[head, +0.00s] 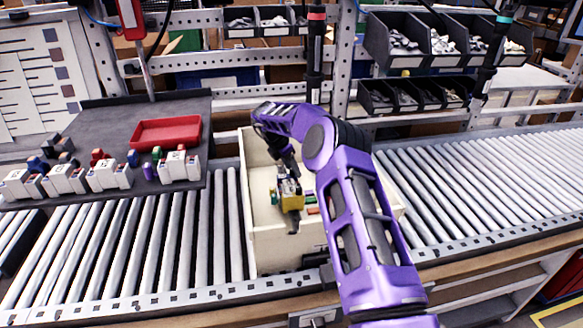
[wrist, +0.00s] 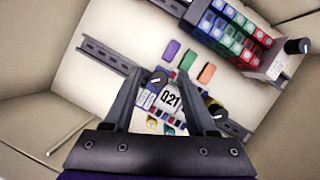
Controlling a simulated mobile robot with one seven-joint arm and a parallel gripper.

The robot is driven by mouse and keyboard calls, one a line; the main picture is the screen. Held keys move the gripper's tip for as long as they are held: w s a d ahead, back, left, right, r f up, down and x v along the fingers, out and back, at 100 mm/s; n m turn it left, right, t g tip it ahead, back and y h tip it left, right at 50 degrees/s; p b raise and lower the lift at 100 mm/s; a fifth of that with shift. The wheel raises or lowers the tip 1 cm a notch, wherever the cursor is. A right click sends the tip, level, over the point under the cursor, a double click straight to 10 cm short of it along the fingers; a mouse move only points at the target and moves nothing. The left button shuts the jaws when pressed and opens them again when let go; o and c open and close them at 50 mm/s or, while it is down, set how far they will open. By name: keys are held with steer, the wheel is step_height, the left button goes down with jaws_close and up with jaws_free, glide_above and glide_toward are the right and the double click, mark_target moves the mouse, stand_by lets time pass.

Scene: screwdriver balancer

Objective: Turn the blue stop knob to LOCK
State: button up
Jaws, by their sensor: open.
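My gripper (wrist: 160,73) is open inside a cream box, with its two dark fingers apart in the wrist view. A dark knob with a white pointer line (wrist: 159,79) shows between the fingertips; whether they touch it I cannot tell. It sits by a white module marked Q21 (wrist: 171,99). Another dark knob with a yellowish base (wrist: 214,109) is by the right finger. A third dark knob (wrist: 298,46) is at the upper right. Their colour is too dark to say which is blue, and no LOCK lettering is readable. In the head view my arm partly hides the box (head: 262,247).
Inside the box are a dark slotted rail (wrist: 103,54), a block of red, green and blue terminals (wrist: 234,32), and loose purple, green and orange pieces. The box walls stand close around. Outside, a roller conveyor (head: 150,245), a red tray (head: 165,131) and hanging tools (head: 315,50) show.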

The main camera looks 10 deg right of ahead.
jaws_close()
steer(key=shift+n, duration=0.4)
steer(key=n+t+y, duration=0.1)
steer(key=n, duration=0.4)
steer(key=shift+s+d+n+t+y, duration=0.1)
steer(key=shift+s+n+t+y, duration=0.05)
steer(key=shift+n+t+y, duration=0.2)
steer(key=n+y, duration=0.1)
steer(key=n, duration=0.1)
steer(key=n+t+y, duration=0.1)
steer(key=n, duration=0.2)
steer(key=shift+n, duration=0.25)
stand_by(0.3)
jaws_free()
steer(key=shift+d, duration=0.1)
